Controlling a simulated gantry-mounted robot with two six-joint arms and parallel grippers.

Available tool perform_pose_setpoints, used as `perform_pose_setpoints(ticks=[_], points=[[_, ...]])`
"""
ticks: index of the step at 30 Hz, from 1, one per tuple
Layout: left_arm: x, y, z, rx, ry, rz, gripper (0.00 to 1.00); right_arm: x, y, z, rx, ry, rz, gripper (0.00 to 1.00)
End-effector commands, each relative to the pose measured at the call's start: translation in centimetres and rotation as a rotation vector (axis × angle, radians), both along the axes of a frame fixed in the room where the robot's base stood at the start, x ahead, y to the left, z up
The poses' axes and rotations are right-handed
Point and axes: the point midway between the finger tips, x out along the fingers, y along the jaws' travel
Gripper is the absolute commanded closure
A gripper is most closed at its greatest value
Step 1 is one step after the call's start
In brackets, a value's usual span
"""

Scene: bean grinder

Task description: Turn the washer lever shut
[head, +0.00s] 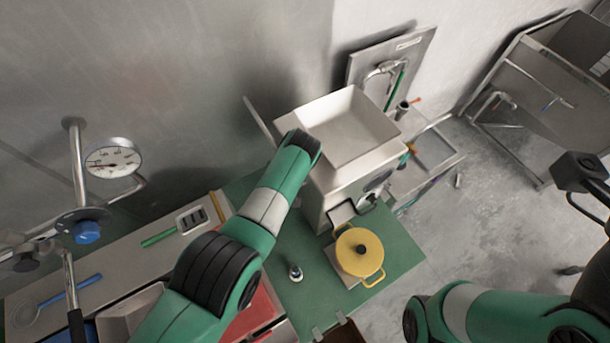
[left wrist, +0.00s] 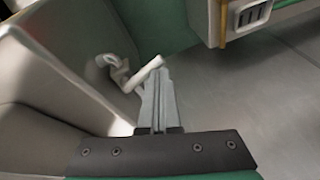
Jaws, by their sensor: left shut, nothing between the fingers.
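In the left wrist view a pale lever (left wrist: 141,76) with a bent, knobbed base sticks out from the side of a light metal box-shaped body (left wrist: 62,75). My left gripper (left wrist: 160,75) is shut and empty, its fingertips right beside the lever's free end. I cannot tell whether they touch. In the head view my left arm reaches to the grinder (head: 350,130), a pale box with a square open hopper; the left gripper and the lever are hidden there. My right arm shows at the lower right; its gripper fingers are not seen.
A pressure gauge (head: 113,159) on a pipe is at the left. A metal sink unit (head: 560,90) stands at the right.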

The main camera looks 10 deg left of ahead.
Motion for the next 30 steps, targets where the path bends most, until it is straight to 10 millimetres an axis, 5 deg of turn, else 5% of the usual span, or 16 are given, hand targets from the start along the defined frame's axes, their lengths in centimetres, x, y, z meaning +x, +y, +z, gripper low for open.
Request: perform_pose_setpoints(ticks=[30], points=[[0.1, 0.7, -0.5, 0.001, 0.014, -0.097, 1.0, 0.0, 0.0, 1.8, 0.0, 0.0, 0.0, 0.5]])
